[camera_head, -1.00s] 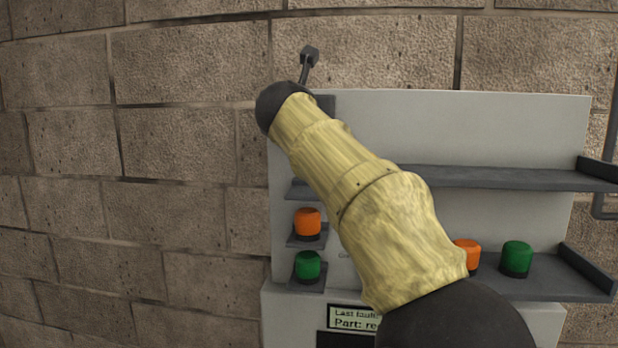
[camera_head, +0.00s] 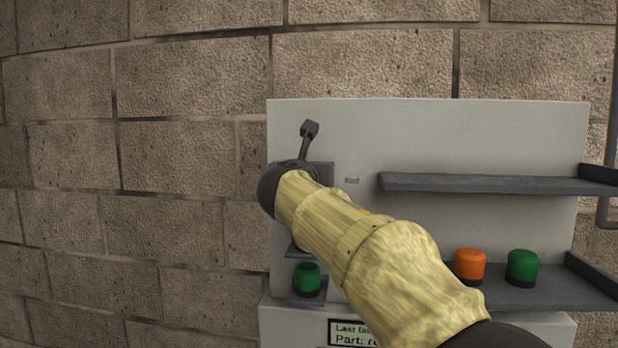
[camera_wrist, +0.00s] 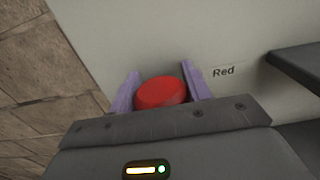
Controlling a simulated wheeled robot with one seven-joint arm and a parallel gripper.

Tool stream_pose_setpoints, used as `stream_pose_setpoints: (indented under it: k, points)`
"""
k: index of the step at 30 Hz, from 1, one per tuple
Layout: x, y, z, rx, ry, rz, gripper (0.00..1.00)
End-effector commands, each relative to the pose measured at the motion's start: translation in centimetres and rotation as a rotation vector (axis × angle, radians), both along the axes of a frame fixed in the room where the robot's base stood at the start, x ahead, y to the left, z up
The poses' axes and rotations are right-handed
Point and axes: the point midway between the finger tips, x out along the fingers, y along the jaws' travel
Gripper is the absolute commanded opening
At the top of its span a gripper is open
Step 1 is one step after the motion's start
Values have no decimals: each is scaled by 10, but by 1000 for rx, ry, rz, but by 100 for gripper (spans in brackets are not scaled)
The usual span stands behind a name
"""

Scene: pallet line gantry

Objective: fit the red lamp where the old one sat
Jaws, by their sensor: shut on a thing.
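In the wrist view my gripper (camera_wrist: 159,77) is shut on the red lamp (camera_wrist: 162,93), a round red cap between its two purple fingers. The lamp is in front of the pale panel (camera_wrist: 110,35), left of the printed word "Red" (camera_wrist: 223,71). The lamp's base is hidden, and I cannot tell whether it touches a seat. In the head view my arm hides the fingers, the red lamp and the bracket beneath them at the panel's left.
A green lamp (camera_head: 307,277) stands on a small low bracket at the panel's left. An orange lamp (camera_head: 470,264) and another green lamp (camera_head: 522,266) stand on the lower right shelf (camera_head: 550,292). The upper shelf (camera_head: 470,184) looks empty. A brick wall (camera_head: 190,160) lies behind.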

Motion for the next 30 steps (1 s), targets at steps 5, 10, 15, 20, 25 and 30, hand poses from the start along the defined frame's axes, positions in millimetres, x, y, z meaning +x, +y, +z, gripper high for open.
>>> stream_pose_setpoints:
  k: [5,10,15,20,25,30]
  points:
    - [0,0,-4,1,-2,1,24]
    - [0,0,-6,1,-1,1,24]
    - [0,0,-7,1,-1,1,64]
    - [0,0,-7,0,-1,1,70]
    - [0,0,-6,1,-1,1,70]
    - [-7,2,-5,2,-2,3,70]
